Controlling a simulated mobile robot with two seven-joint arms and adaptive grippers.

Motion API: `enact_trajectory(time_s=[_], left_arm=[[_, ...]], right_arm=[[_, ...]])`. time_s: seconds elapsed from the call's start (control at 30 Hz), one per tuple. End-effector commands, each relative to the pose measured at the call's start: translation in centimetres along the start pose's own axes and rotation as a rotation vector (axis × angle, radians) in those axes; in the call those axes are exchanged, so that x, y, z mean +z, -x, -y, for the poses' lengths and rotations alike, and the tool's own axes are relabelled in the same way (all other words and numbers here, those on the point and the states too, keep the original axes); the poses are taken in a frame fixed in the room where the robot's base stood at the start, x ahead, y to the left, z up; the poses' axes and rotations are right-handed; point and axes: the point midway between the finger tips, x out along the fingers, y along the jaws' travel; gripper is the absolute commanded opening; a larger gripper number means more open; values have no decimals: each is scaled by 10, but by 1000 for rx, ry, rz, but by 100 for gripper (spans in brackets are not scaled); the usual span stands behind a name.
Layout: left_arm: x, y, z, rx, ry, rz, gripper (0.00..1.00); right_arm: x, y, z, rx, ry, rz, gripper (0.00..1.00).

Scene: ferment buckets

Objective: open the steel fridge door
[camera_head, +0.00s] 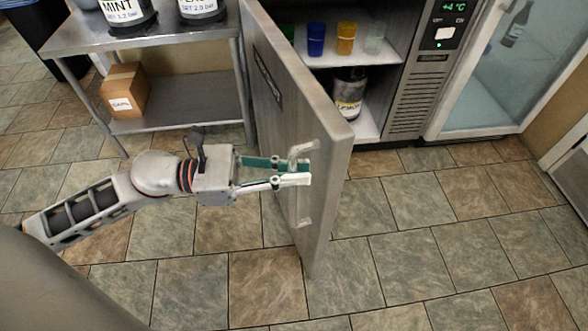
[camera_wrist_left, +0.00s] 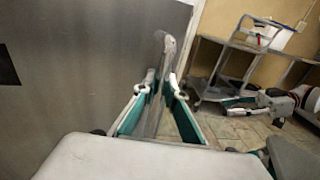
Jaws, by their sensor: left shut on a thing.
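The steel fridge door (camera_head: 270,110) stands swung wide open, its edge toward me, and the lit inside of the fridge shows to its right. Its handle (camera_head: 304,222) is a bar on the door's face near the free edge. My left gripper (camera_head: 300,172) is shut on this handle in the head view. In the left wrist view, the handle (camera_wrist_left: 165,50) runs between the two teal-padded fingers (camera_wrist_left: 163,88), beside the grey door face (camera_wrist_left: 80,70). What looks like my right gripper (camera_wrist_left: 245,105) shows small at the right there; its jaw state is unclear.
Inside the fridge, coloured cups (camera_head: 346,38) stand on a shelf above a labelled bucket (camera_head: 348,92). A steel table (camera_head: 180,35) holds buckets, with a cardboard box (camera_head: 125,90) on its lower shelf. A glass-door cabinet (camera_head: 500,70) stands right. The tiled floor (camera_head: 430,230) is clear.

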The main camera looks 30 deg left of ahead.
Motion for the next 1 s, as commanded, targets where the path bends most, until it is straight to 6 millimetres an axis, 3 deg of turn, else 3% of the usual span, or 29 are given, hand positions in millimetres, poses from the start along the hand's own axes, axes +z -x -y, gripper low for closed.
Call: enact_trajectory(time_s=[0.17, 0.2, 0.23, 0.27, 0.77, 1.0], left_arm=[[-1, 0, -1, 3, -2, -2, 0], [-1, 0, -1, 3, -2, -2, 19], [-1, 0, -1, 3, -2, -2, 27], [0, 0, -1, 3, -2, -1, 28], [0, 2, -1, 2, 0, 0, 28], [-1, 27, 0, 3, 3, -3, 28]], right_arm=[[3, 0, 0, 0, -1, 6, 40], [3, 1, 0, 0, -1, 6, 40], [3, 1, 0, 0, -1, 6, 40], [3, 1, 0, 0, -1, 6, 40], [0, 0, -1, 2, 0, 1, 40], [0, 0, 0, 1, 0, 1, 40]])
